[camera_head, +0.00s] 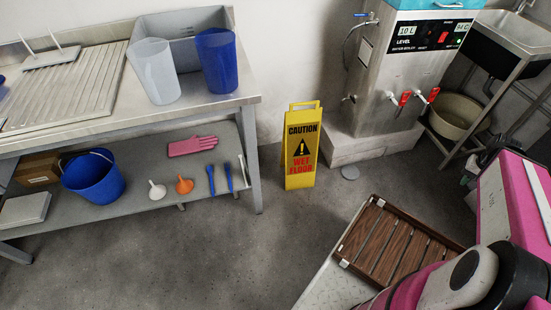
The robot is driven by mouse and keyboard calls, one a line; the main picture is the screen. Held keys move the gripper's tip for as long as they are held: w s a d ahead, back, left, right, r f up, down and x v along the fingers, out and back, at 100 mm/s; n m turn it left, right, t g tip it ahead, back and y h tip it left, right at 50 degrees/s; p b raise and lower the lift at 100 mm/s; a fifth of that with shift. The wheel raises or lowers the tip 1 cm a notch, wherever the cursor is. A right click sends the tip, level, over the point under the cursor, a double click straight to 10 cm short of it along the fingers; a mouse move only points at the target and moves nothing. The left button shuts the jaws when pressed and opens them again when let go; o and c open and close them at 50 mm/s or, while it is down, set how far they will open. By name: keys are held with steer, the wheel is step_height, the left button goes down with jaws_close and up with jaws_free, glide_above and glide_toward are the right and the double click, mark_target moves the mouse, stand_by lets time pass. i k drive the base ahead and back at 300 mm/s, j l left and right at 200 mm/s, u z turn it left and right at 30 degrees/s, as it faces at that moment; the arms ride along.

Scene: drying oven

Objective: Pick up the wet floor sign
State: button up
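The yellow wet floor sign (299,183) stands upright on the grey floor near the middle of the view. It bears the words "CAUTION" and "WET FLOOR" with a black warning triangle, and has a handle opening at its top. It stands between the metal table and the water boiler, in front of the white wall. My pink and white arm shows at the lower right, well apart from the sign. My gripper itself is not in view.
A metal table (60,120) at the left holds blue and clear jugs; its lower shelf holds a blue bucket (93,180) and a pink glove (192,146). The boiler (385,95) stands on a white block at right. A wooden slatted tray (393,246) lies front right. Floor before the sign is clear.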

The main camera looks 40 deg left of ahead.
mark_target(301, 129)
steer(key=j+u, duration=0.1)
steer(key=u, duration=1.6)
steer(key=k+u, duration=0.1)
steer(key=k, duration=0.05)
